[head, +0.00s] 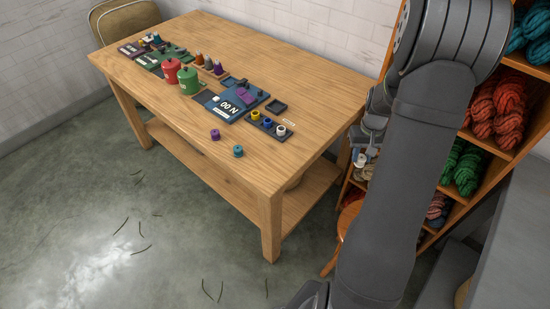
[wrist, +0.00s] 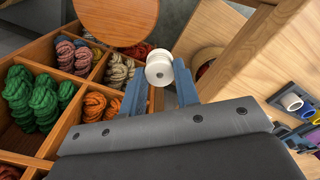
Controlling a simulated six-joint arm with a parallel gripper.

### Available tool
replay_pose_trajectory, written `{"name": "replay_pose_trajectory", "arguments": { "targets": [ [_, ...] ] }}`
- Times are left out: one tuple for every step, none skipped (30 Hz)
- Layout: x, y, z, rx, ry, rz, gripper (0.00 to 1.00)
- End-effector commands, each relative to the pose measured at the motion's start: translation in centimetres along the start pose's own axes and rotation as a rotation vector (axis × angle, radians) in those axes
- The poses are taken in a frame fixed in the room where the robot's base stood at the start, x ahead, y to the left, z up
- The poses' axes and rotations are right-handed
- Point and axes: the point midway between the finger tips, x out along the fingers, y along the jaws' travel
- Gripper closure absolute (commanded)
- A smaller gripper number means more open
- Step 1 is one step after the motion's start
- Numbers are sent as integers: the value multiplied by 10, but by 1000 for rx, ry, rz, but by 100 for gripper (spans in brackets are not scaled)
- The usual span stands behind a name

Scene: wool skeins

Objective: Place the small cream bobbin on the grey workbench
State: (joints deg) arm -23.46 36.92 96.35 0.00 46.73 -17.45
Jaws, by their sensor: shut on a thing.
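My gripper (head: 366,145) is beside the right end of the wooden table, in front of the shelf. It is shut on a small cream bobbin (wrist: 159,70), which sits between the two blue-grey fingertips in the wrist view. In the head view the bobbin (head: 361,160) is a small pale spot under the gripper. A grey flat surface (head: 515,220) shows at the right edge of the head view, partly cut off; I cannot tell whether it is the workbench.
The wooden table (head: 190,50) bears red and green canisters, dark trays and several bobbins, including a white-topped one (head: 281,130) in a rack. A cubby shelf (head: 497,146) of wool skeins stands at right. A round wooden stool (wrist: 115,18) is below. The table's front left is clear.

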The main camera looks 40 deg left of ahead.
Motion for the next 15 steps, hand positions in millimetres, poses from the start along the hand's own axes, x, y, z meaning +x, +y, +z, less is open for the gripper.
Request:
{"name": "replay_pose_trajectory", "arguments": {
  "targets": [
    [-8,-22,-8,-74,3,1,96],
    [-13,-33,-11,-114,3,1,96],
    [-18,-49,-15,-170,4,1,96],
    [-23,-60,-17,-210,3,1,96],
    [-27,-71,-19,-249,4,1,96],
    [-32,-86,-22,-301,3,1,96],
    [-35,-96,-23,-337,2,1,96],
    [-39,-106,-24,-373,3,1,96],
    [-44,-118,-25,-415,3,1,96],
    [-46,-126,-25,-446,2,1,96],
    [-49,-134,-25,-473,1,0,96],
    [-52,-143,-26,-505,2,0,96],
    [-55,-150,-26,-527,2,1,96],
    [-57,-154,-26,-544,2,1,96],
    [-59,-160,-25,-566,2,0,96]
  ]
}}
